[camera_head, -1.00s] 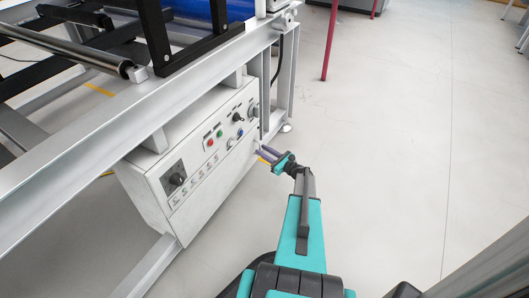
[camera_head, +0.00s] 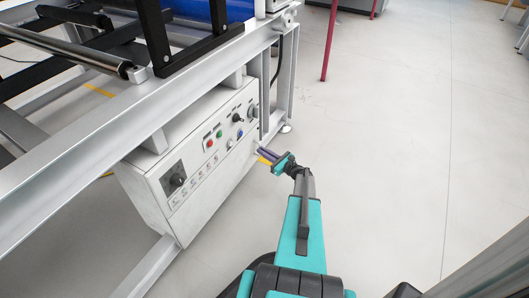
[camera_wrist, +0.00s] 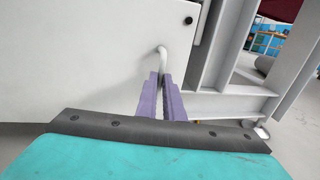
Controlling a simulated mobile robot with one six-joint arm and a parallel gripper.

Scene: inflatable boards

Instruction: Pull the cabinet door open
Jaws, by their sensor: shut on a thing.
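The white cabinet (camera_head: 215,165) hangs under the metal frame, with knobs and buttons on its face. In the wrist view its flat white door panel (camera_wrist: 75,60) fills the left side. A pale curved handle (camera_wrist: 162,52) sticks out near the panel's right edge. My gripper (camera_head: 262,154) is at the right end of the cabinet. In the wrist view, my gripper's purple fingers (camera_wrist: 162,88) are shut on the handle, hiding its lower part. I see no clear gap at the door's edge.
The metal frame (camera_head: 75,145) runs above the cabinet, with an upright leg (camera_head: 287,75) just beyond its right end. A red post (camera_head: 331,40) stands farther back. The pale floor (camera_head: 400,150) to the right is clear.

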